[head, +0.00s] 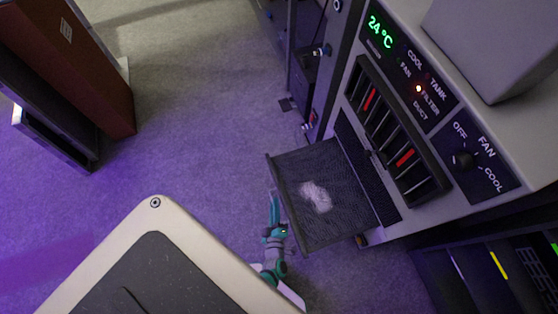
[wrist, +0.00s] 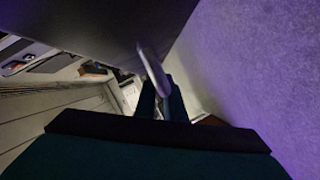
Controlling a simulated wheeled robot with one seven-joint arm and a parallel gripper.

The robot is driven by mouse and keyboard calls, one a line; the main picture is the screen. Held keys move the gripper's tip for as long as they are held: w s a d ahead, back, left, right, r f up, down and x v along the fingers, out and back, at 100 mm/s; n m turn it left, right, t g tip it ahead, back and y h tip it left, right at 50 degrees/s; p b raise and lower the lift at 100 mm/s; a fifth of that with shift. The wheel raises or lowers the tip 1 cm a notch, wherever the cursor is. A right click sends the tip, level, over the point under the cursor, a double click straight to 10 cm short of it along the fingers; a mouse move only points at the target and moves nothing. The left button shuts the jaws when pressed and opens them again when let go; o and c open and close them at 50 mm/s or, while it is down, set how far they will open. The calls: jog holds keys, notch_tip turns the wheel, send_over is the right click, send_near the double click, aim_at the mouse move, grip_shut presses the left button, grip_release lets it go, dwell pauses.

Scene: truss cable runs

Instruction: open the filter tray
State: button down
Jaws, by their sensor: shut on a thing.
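The filter tray (head: 335,172) sticks out from the front of the grey cooling unit (head: 400,236) in the head view. It is a dark mesh panel in a thin frame, with a pale clump of lint (head: 316,197) on it. My gripper (head: 274,203) is at the tray's outer edge, low and to the left. In the wrist view my gripper (wrist: 161,100) is shut on the tray's handle (wrist: 152,66), a pale curved bar between the teal fingers. The tray's dark underside (wrist: 100,22) fills the upper left there. The exact finger contact is partly hidden.
The unit has a louvred vent (head: 392,130), a display reading 24°C (head: 380,32), a lit orange light (head: 418,88) by FILTER and a knob (head: 463,159). A brown cabinet (head: 75,60) stands at the upper left. Carpet (head: 190,120) between is clear.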

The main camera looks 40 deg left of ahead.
jog(key=shift+s, duration=0.1)
jog(key=c, duration=2.1)
grip_release()
jog(key=v, duration=1)
jog(key=shift+s+d+r, duration=0.1)
jog(key=shift+s+d, duration=0.15)
jog(key=shift+s, duration=0.05)
